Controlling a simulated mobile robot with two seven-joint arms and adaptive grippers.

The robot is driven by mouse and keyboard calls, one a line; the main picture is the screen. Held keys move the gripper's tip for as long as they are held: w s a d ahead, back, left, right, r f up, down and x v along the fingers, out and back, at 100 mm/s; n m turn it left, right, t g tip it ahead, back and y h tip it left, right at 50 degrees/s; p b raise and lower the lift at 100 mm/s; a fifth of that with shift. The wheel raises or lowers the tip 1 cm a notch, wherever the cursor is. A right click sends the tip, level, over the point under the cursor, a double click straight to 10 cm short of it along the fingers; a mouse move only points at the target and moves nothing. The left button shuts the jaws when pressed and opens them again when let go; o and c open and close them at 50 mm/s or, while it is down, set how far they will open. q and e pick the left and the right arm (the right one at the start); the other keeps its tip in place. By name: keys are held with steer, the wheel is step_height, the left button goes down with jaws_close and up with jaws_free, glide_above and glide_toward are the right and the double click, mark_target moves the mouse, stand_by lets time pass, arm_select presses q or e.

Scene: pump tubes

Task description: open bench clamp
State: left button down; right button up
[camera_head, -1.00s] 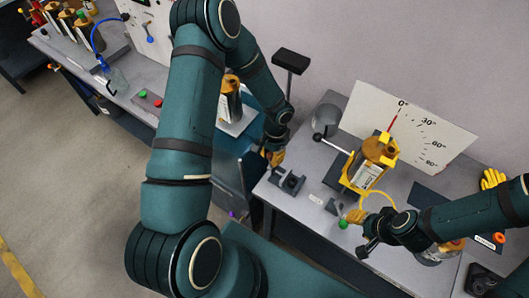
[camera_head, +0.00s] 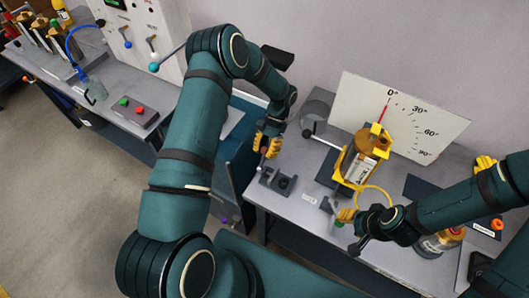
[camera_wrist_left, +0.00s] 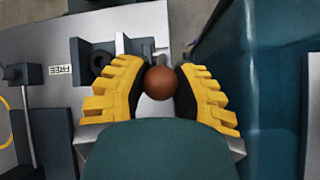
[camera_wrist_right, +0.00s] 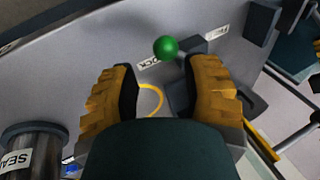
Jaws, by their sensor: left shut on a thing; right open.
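My left gripper (camera_head: 268,147) is shut on a brown ball knob (camera_wrist_left: 160,83), which sits between its yellow fingers in the left wrist view. A grey clamp-like block (camera_head: 277,182) with a dark round part stands on the bench just below it; it also shows in the left wrist view (camera_wrist_left: 100,58). Whether the knob joins this block is hidden. My right gripper (camera_wrist_right: 165,95) is open. A green ball knob (camera_wrist_right: 166,47) on a short stem lies ahead of its fingertips, beside a partly hidden label. In the head view this gripper (camera_head: 346,215) is at the bench's front edge.
A yellow-framed tube holder (camera_head: 360,160) stands mid-bench before a white angle board (camera_head: 400,115). A "FREE" label (camera_wrist_left: 61,69) is left of the grey block. A dark teal panel (camera_wrist_left: 230,60) stands close right of my left gripper. A labelled canister (camera_wrist_right: 30,150) is near my right gripper.

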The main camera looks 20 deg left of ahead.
stand_by(0.3)
arm_select(q)
steer(key=c, duration=0.6)
jaws_free()
steer(key=shift+w, duration=0.1)
steer(key=shift+c, duration=0.2)
steer(key=v, duration=1.2)
arm_select(e)
steer(key=shift+s+f, duration=0.1)
